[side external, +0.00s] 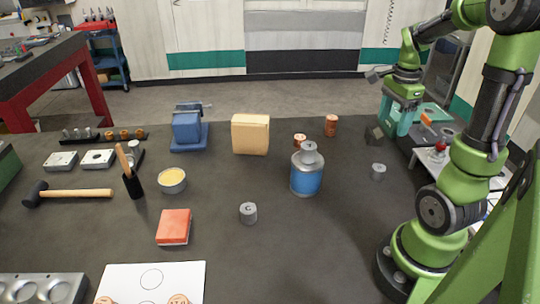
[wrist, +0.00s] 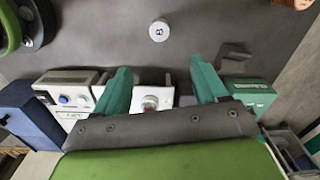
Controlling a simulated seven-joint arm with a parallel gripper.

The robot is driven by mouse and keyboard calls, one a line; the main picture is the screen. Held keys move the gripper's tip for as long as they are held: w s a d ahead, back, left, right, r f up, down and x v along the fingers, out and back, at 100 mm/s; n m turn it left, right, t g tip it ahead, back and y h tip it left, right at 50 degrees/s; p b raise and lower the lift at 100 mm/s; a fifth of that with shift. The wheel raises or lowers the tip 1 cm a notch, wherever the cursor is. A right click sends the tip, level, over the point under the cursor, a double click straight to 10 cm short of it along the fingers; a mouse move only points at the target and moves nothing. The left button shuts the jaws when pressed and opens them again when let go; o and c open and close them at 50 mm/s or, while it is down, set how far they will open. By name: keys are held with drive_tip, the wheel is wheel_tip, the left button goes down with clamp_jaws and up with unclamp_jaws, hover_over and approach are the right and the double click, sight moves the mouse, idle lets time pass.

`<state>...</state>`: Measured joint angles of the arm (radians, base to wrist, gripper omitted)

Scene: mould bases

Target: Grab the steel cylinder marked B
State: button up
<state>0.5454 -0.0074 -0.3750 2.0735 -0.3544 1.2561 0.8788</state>
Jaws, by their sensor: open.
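The steel cylinder marked B (wrist: 158,30) stands on the dark table near the top middle of the wrist view, its letter facing up. A small steel cylinder (side external: 378,171) at the right of the side view appears to be the same one; its letter is too small to read there. My gripper (wrist: 160,68) is open and empty, its two teal fingers spread, with the cylinder beyond the fingertips and apart from them. In the side view my gripper (side external: 402,127) hangs above the table's right side, behind the cylinder. Another steel cylinder, marked C (side external: 248,213), stands at the table's middle.
A blue canister with a grey top (side external: 307,178) stands left of the cylinder. Copper-coloured cylinders (side external: 331,125) stand behind it. A dark angular block (wrist: 233,56) lies near my right finger. Table around B is clear.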

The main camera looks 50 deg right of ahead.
hover_over(378, 167)
drive_tip(key=shift+m, duration=0.3)
drive_tip(key=f, duration=1)
drive_tip(key=shift+s+f, duration=0.3)
drive_tip(key=shift+f, duration=0.05)
drive_tip(key=shift+w+f, duration=0.2)
drive_tip(key=shift+f, duration=2.9)
drive_tip(key=shift+c, duration=0.3)
drive_tip(key=shift+r, duration=0.1)
clamp_jaws()
